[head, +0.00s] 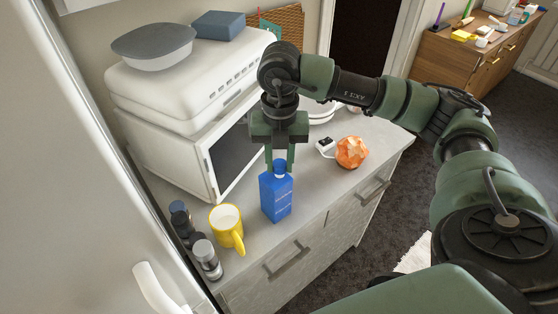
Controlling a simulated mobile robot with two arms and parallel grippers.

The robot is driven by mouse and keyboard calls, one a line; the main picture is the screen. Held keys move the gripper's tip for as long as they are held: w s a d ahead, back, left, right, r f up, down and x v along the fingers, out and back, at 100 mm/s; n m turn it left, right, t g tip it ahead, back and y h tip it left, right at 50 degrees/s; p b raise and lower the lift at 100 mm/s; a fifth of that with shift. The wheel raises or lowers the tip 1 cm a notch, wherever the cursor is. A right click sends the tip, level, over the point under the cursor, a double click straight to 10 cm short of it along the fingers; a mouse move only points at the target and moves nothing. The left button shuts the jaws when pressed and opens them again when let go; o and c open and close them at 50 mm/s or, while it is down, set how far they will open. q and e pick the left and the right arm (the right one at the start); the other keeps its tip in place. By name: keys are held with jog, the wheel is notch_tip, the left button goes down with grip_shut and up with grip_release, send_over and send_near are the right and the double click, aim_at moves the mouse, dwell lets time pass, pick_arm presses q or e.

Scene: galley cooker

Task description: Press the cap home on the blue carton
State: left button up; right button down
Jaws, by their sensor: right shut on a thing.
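The blue carton (276,196) stands upright on the grey counter, near its front edge, in the head view. My right gripper (280,167) is directly above it, pointing down, with its two green fingers around the carton's top. The fingers are shut on the cap, a small blue piece between the fingertips. The cap is mostly hidden, so I cannot tell how far it sits on the carton. My left gripper is not in view.
A yellow mug (228,229) stands left of the carton, with dark and grey jars (206,258) beside it. A white microwave (192,150) stands behind. An orange faceted object (351,152) is to the right. The counter (318,189) right of the carton is clear.

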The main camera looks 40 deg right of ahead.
jog(key=c, duration=1)
grip_release()
jog(key=o, duration=0.5)
jog(key=shift+r+p, duration=2.1)
jog(key=shift+r, duration=1.4)
